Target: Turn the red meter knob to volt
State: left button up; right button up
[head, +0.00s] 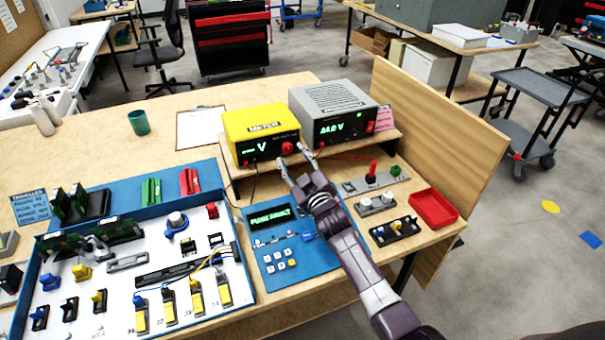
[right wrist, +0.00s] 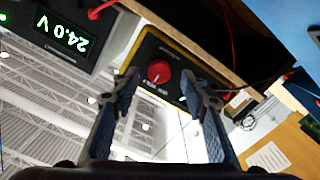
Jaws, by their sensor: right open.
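The yellow meter (head: 262,120) stands on a low wooden shelf, with a green "V" on its dark display (head: 262,147). Its round red knob (head: 287,148) is at the right of the front face. In the right wrist view the knob (right wrist: 159,74) lies between the fingertips, with gaps on both sides; I cannot tell whether the tips reach its depth. My right gripper (head: 292,157) is open and empty, in front of the meter. The knob's scale marks are too small to read. My left gripper is not in view.
A grey power supply (head: 333,108) reading 24.0 V stands to the right of the meter. A blue panel (head: 283,268) showing "FUSE FAULT" lies below the arm. A red tray (head: 433,208) and a switch block (head: 395,231) are at right. A wooden side board (head: 435,140) bounds the right.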

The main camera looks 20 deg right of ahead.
jog(key=s, duration=0.9)
jog(key=shift+s+d, duration=0.2)
jog(key=shift+s, duration=0.05)
